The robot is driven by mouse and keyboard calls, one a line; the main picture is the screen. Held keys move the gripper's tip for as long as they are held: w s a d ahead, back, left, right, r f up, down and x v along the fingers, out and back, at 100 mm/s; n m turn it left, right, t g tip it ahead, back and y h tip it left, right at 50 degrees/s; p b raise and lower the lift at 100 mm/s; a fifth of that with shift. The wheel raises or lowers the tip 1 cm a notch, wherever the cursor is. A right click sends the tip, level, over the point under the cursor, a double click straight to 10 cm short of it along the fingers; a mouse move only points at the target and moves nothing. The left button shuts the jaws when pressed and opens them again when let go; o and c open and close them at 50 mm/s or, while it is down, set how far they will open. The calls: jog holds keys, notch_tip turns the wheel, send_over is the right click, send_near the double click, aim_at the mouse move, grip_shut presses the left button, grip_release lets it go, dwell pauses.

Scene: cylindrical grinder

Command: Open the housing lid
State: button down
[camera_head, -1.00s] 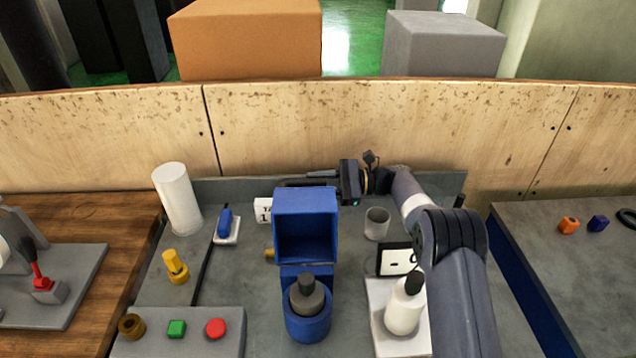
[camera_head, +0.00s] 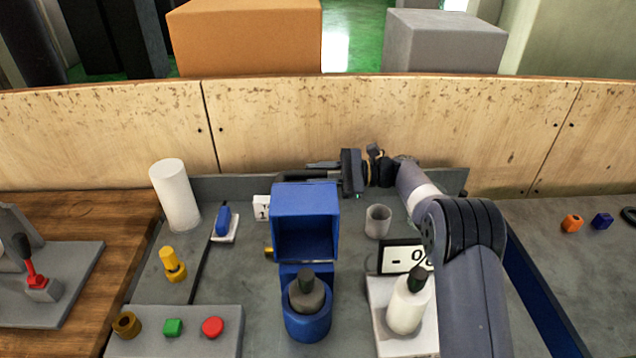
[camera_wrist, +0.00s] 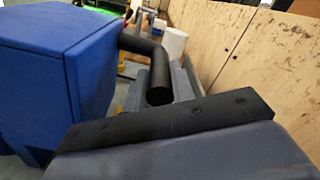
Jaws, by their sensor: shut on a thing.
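The blue housing lid (camera_head: 305,201) stands raised and tipped back, its hollow side facing the head camera. The blue round housing (camera_head: 307,326) is below it, with a dark grey knob-like part (camera_head: 307,294) showing in its opening. My gripper (camera_head: 312,171) is behind the lid's top edge, reaching in from the right. In the wrist view the lid (camera_wrist: 95,70) fills the left side, and its bent black handle (camera_wrist: 159,80) comes down by my dark finger (camera_wrist: 170,125). My gripper is shut on the handle; the contact itself is mostly hidden.
A wooden wall (camera_head: 400,130) stands close behind my gripper. A grey cup (camera_head: 378,220), a display (camera_head: 403,257) and a white bottle (camera_head: 408,305) are to the right. A button panel (camera_head: 190,345), yellow part (camera_head: 172,266) and white cylinder (camera_head: 175,195) are to the left.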

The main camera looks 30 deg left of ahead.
jog(key=shift+s+d+r+n, duration=0.1)
jog(key=shift+s+r+n, duration=0.1)
jog(key=shift+r+n, duration=0.1)
jog(key=c, duration=1.2)
grip_release()
jog(key=b+v, duration=0.2)
jog(key=v, duration=0.8)
jog(key=shift+w+d, duration=0.15)
jog(key=shift+d, duration=0.25)
